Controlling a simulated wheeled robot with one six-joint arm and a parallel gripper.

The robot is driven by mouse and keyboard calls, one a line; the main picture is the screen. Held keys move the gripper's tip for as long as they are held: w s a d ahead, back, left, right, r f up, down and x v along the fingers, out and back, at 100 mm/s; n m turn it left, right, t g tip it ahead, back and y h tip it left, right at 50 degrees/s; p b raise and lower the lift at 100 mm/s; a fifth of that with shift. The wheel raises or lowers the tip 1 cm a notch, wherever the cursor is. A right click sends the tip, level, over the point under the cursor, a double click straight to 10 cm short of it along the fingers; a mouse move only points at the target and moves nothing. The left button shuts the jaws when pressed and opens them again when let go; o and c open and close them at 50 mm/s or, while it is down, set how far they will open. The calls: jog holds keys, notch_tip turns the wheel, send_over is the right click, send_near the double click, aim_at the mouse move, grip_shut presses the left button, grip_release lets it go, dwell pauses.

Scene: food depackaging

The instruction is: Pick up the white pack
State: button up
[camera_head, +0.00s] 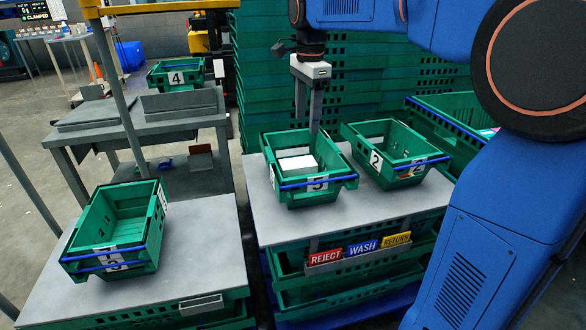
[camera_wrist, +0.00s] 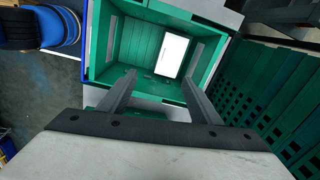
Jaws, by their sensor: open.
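The white pack (camera_head: 297,164) lies inside the green crate marked 5 (camera_head: 318,196), near its middle in the head view. In the wrist view the white pack (camera_wrist: 172,55) lies on the crate floor, toward the right wall. My gripper (camera_head: 307,120) points down above the back of this crate. In the wrist view my gripper (camera_wrist: 160,85) has its two fingers spread wide with nothing between them. The pack is beyond the fingertips and apart from them.
A crate marked 2 (camera_head: 388,153) stands right of crate 5 on the grey table (camera_head: 275,228). An empty crate marked 7 (camera_head: 118,224) stands on the left table. Crate 4 (camera_head: 176,75) stands behind. Tall stacked green crates (camera_head: 390,65) rise behind my gripper.

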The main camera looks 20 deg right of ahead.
jog(key=w+a+m, duration=0.2)
jog(key=w, duration=0.1)
send_near(298, 162)
jog(key=f, duration=0.5)
jog(key=shift+w+f, duration=0.25)
jog(key=shift+w, duration=0.05)
jog(key=shift+s+f, duration=0.15)
jog(key=shift+f, duration=2.5)
jog(key=c, duration=0.9)
